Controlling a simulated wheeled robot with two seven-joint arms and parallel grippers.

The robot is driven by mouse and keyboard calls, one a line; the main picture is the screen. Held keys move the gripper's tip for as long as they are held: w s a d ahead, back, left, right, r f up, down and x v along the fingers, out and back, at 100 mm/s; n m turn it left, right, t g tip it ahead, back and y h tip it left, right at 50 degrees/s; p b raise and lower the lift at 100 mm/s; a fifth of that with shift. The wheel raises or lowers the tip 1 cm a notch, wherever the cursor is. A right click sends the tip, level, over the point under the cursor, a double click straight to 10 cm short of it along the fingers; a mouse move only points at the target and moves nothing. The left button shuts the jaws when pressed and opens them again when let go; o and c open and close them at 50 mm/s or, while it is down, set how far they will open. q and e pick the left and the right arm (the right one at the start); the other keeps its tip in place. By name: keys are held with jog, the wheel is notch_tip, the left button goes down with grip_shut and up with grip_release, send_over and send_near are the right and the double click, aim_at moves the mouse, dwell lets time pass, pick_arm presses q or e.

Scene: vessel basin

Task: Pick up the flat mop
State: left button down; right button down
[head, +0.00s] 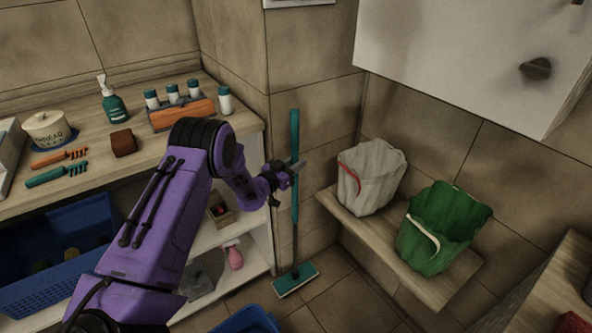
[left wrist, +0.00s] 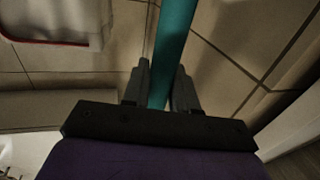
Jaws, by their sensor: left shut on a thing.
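The flat mop (head: 295,204) stands nearly upright in the corner between the shelf unit and the wall bench. It has a teal handle and a flat teal and white head (head: 295,279) low down at the floor; I cannot tell if the head touches it. My left gripper (head: 293,171) is at the upper part of the handle, shut on it. In the left wrist view the teal handle (left wrist: 172,50) runs between the two dark fingers of the gripper (left wrist: 162,90). My right gripper is not in view.
The shelf unit's top (head: 85,184) at left holds bottles, brushes and a pot. A wooden bench (head: 443,290) at right holds a white bag (head: 369,178) and a green bag (head: 440,225). A white cabinet (head: 450,55) hangs above. A blue container (head: 247,322) stands at the bottom.

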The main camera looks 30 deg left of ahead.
pick_arm(q)
jog(key=s+d+r, duration=0.4)
jog(key=s+r, duration=0.5)
jog(key=s, duration=0.3)
jog(key=shift+s+r, duration=0.15)
jog(key=shift+s, duration=0.25)
jog(key=c, duration=1.8)
grip_release()
grip_shut()
